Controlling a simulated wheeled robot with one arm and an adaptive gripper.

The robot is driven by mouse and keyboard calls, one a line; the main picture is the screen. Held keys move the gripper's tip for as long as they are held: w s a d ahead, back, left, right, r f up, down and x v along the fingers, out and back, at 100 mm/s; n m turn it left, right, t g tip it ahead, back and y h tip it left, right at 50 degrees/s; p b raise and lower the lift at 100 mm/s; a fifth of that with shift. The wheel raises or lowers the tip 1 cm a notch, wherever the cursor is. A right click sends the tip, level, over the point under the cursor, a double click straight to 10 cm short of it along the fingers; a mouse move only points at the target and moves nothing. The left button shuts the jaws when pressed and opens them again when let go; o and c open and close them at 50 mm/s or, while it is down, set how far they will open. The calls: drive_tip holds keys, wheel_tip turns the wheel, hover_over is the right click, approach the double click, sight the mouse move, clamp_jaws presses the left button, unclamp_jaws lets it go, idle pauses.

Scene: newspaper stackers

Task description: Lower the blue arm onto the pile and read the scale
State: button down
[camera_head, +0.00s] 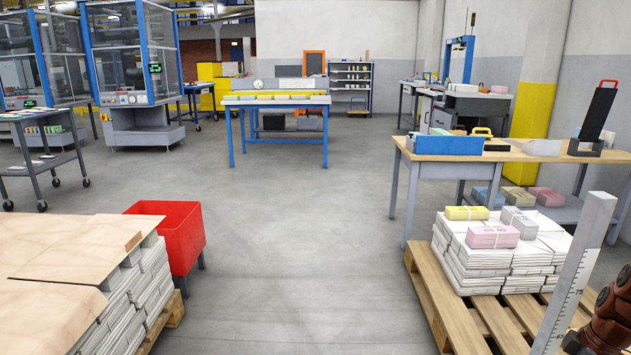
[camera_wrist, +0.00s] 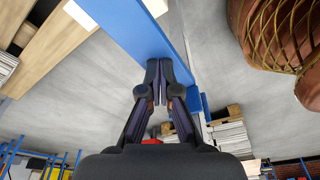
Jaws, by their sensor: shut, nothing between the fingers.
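A wooden workbench (camera_head: 520,152) stands behind the pile, with a blue tray (camera_head: 445,145) and a black sloped stand (camera_head: 598,115) on it. A red bin (camera_head: 177,232) and another paper-covered pallet load (camera_head: 60,250) stand at left. The floor between is clear.

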drive_tip(key=shift+f, duration=1.35)
wheel_tip(320, 180, down, 3)
drive_tip(key=shift+f+b, duration=0.1)
drive_tip(key=shift+b, duration=0.35)
idle(0.5)
drive_tip(key=shift+r+p, duration=1.55)
drive_tip(key=shift+r, duration=2.5)
